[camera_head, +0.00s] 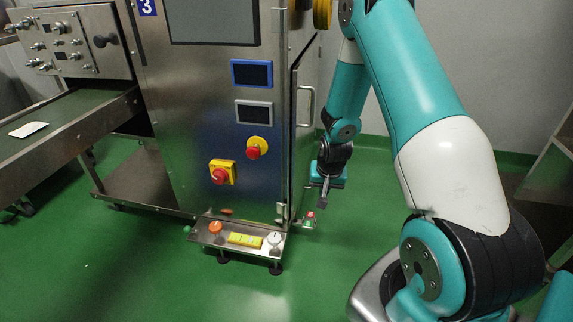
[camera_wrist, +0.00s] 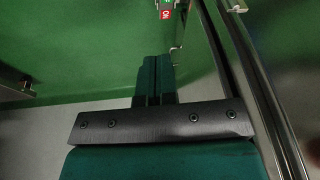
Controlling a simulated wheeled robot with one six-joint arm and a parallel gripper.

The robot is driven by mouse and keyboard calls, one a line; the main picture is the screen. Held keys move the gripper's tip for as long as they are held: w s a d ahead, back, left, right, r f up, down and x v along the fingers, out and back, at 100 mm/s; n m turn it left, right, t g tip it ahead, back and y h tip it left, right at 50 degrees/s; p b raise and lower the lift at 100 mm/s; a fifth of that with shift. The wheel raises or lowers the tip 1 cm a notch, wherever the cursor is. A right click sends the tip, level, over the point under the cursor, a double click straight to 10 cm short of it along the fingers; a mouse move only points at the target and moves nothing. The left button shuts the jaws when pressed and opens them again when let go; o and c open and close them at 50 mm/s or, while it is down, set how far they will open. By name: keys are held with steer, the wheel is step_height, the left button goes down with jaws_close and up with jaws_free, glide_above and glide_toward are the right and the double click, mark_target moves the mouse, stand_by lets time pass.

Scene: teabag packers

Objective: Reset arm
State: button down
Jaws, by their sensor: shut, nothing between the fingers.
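My gripper (camera_head: 324,193) hangs at the end of my teal and white arm, right of the steel machine cabinet (camera_head: 180,120) and above the green floor. In the wrist view my gripper (camera_wrist: 154,62) shows its two dark fingers side by side and shut, with nothing between them. A small switch with a red "ON" label (camera_wrist: 166,14) is beyond the fingertips at the top of the wrist view. In the head view this red and green switch (camera_head: 310,218) is low beside the cabinet, just below and left of my gripper. My fingertips appear apart from it.
A cabinet door with a handle (camera_head: 306,107) stands close left of my forearm. A low panel (camera_head: 238,238) with knobs and yellow buttons juts out at the cabinet's foot. A conveyor (camera_head: 62,122) carries a white packet (camera_head: 29,130) at left. The front floor is clear.

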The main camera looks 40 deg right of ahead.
steer(key=s+a+r+n+y, duration=0.2)
steer(key=a+r+n+y, duration=0.35)
steer(key=a+r, duration=1.4)
steer(key=s+a+r+n+g, duration=0.1)
steer(key=s+a+r+n, duration=0.4)
steer(key=s+a, duration=0.3)
steer(key=s+a+r+n+g, duration=0.2)
steer(key=s+a+r+n, duration=0.25)
steer(key=s, duration=0.55)
step_height(320, 180, up, 37)
steer(key=p, duration=3.7)
steer(key=shift+s+a, duration=0.25)
steer(key=shift+s, duration=0.1)
